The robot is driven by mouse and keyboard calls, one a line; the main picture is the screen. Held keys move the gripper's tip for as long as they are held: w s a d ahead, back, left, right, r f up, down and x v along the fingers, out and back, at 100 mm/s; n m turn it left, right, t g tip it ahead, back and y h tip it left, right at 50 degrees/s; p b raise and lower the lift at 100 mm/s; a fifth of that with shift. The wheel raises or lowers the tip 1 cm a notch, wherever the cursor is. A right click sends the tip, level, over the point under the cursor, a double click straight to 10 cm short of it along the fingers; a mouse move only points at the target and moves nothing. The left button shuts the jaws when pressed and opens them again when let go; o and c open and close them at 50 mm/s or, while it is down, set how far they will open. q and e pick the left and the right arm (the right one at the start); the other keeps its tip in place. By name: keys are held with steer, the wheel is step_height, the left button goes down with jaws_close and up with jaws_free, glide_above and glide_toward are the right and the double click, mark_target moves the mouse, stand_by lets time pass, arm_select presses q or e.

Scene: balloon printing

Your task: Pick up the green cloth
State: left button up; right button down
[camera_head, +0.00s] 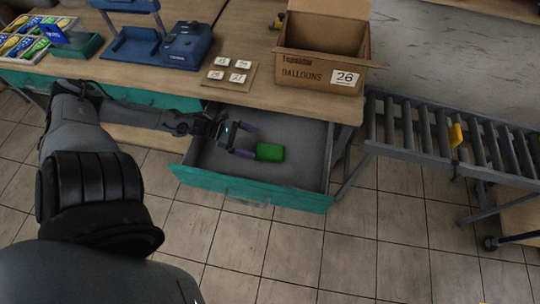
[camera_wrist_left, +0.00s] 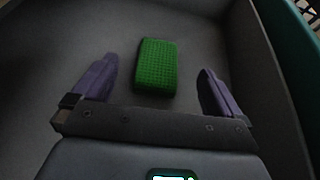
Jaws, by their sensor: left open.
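The green cloth (camera_head: 270,152) is a small folded block lying in the open drawer (camera_head: 303,170) below the workbench. In the left wrist view the cloth (camera_wrist_left: 156,66) shows a woven texture and lies on the drawer's grey floor, ahead of and between the two purple fingers. My left gripper (camera_head: 249,142) is open and inside the drawer, just left of the cloth in the head view. In the left wrist view the left gripper (camera_wrist_left: 156,88) has nothing between its fingers at their bases. My right gripper is not in view.
The workbench (camera_head: 155,78) carries a cardboard box (camera_head: 318,80), a board with small numbered cards (camera_head: 229,75) and a blue machine (camera_head: 187,45). A roller conveyor (camera_head: 425,130) stands to the right. Drawer walls surround the cloth, and the teal drawer front (camera_head: 300,198) faces the tiled floor.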

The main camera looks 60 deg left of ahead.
mark_target(267, 150)
arm_select(q)
steer(key=f, duration=0.1)
steer(key=f+b, duration=0.1)
steer(key=w+d+f, duration=0.1)
steer(key=shift+f, duration=0.1)
steer(key=shift+w+d+f+b, duration=0.1)
steer(key=shift+w+d+b, duration=0.15)
steer(key=shift+w+b, duration=0.15)
steer(key=shift+w+d+f, duration=0.2)
steer(key=shift+w+f, duration=0.05)
steer(key=shift+w, duration=0.1)
steer(key=b+x, duration=0.2)
steer(key=x, duration=0.2)
steer(key=shift+w+d, duration=0.1)
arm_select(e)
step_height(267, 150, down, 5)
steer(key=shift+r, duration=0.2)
arm_select(q)
steer(key=c, duration=1)
